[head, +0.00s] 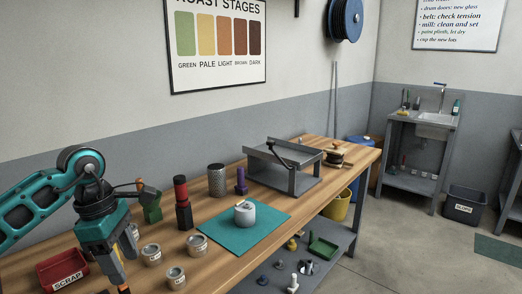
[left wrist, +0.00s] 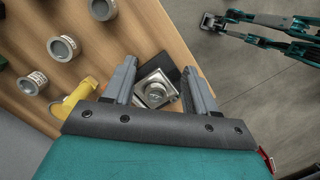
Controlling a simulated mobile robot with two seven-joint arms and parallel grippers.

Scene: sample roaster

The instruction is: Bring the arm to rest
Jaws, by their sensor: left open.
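My left arm comes in from the left in the head view. Its teal gripper (head: 122,272) hangs fingers-down over the near left part of the wooden bench (head: 222,262). In the left wrist view the two grey fingers (left wrist: 160,88) stand apart with nothing held between them. A square metal piece with a round centre (left wrist: 156,90), on a dark plate, shows below and between the fingers at the bench edge. I cannot tell the height gap.
Several grey tins (head: 196,245) stand right of the gripper, and a red scrap bin (head: 62,270) stands left. A yellow object (left wrist: 78,98) lies beside the gripper.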

